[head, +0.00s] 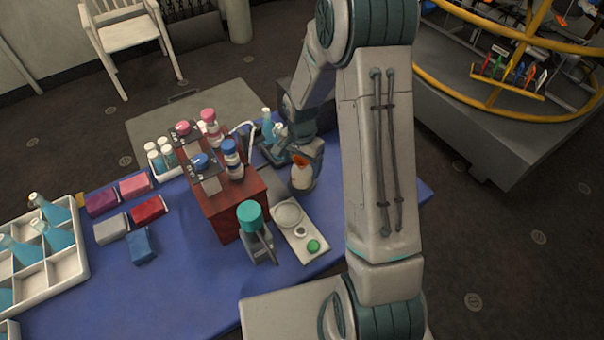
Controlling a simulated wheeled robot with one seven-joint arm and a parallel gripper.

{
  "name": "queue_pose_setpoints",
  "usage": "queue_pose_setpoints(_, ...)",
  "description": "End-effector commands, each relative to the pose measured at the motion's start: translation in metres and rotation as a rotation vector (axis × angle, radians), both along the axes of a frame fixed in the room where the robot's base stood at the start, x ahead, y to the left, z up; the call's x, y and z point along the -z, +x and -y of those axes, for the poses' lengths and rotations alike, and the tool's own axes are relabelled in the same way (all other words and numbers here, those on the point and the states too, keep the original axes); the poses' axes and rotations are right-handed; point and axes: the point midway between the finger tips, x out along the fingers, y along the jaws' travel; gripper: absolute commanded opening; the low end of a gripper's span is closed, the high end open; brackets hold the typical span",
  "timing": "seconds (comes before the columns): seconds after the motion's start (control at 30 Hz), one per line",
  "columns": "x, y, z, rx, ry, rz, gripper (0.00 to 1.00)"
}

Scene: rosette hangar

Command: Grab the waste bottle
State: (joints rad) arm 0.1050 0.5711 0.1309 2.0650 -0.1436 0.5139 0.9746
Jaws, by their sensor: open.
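Several blue-teal bottles with pale necks stand in a small dark tray at the back of the table, among them one bottle (267,122) beside my wrist. I cannot tell which one is the waste bottle. My gripper (301,180) is at the back right of the table, just right of the dark tray. It is open, with no bottle seen in it. Its fingertips are hard to make out, and my arm hides part of the table behind it.
A red-brown stand (222,205) with pink- and blue-capped bottles stands mid-table. In front are a teal-topped device (252,215) and a white scale-like plate (292,222). Coloured boxes (148,208) lie left. A yellow-railed round structure (470,95) stands right.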

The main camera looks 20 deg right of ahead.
Motion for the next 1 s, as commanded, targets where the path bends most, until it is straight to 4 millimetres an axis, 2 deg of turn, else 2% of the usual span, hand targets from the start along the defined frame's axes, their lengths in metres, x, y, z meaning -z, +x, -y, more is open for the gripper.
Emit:
queue_pose_setpoints(0.23,0.028,0.000,0.000,0.000,-0.001,-0.002,0.81)
queue_pose_setpoints(0.53,0.033,0.001,0.000,-0.001,-0.001,0.001,0.81)
queue_pose_setpoints(0.57,0.033,0.001,0.000,-0.001,-0.001,0.001,0.79)
queue_pose_setpoints(0.73,0.033,0.001,0.000,0.000,-0.001,0.001,0.31)
queue_pose_setpoints(1.0,0.032,0.001,0.000,0.000,-0.001,0.001,0.31)
